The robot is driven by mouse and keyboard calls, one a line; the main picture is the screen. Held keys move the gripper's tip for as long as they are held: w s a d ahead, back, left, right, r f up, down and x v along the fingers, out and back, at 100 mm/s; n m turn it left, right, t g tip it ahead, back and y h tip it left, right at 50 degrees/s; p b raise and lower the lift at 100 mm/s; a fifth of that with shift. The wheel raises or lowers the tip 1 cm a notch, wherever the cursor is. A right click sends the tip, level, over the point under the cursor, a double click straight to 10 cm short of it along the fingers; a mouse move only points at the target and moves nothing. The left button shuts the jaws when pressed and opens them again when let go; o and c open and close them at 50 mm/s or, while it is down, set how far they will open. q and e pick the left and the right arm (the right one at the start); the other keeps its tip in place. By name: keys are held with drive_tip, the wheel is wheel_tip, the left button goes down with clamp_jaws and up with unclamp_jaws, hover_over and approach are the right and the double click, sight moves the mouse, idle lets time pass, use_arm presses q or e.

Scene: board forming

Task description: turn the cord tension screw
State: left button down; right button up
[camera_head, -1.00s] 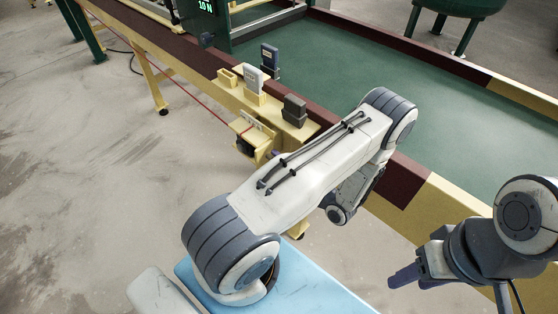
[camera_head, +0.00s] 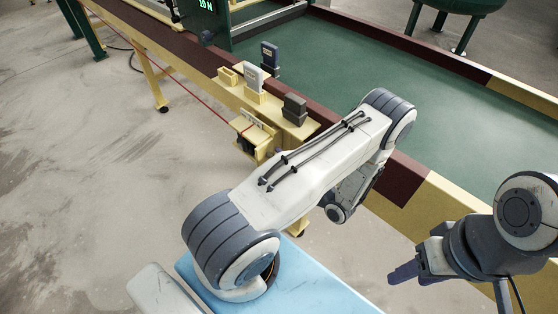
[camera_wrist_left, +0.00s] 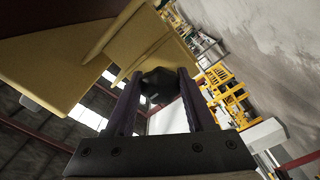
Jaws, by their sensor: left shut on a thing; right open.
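The cord tension screw shows as a dark round knob (camera_wrist_left: 160,84) in the left wrist view, below a yellow bracket. My left gripper (camera_wrist_left: 157,92) is shut on this knob, one finger on each side. In the head view my left arm hides most of that place. The red cord (camera_head: 190,89) runs along the yellow rail to a small yellow bracket (camera_head: 262,137). A green panel's display (camera_head: 206,6) shows a lit number in N; its last digit is hard to read. My right gripper (camera_head: 405,273) is open and empty at the lower right.
A yellow shelf (camera_head: 278,116) on the rail carries a grey block (camera_head: 254,79) and a dark block (camera_head: 294,105); a blue block (camera_head: 270,56) stands behind. The green table bed (camera_head: 350,65) is largely bare.

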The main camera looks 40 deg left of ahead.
idle(0.3)
use_arm(q)
drive_tip(key=shift+c, duration=1.3)
unclamp_jaws()
drive_tip(key=d+b, duration=0.2)
drive_tip(key=d, duration=0.8)
drive_tip(key=shift+s+d, duration=0.2)
drive_tip(key=shift+s, duration=0.25)
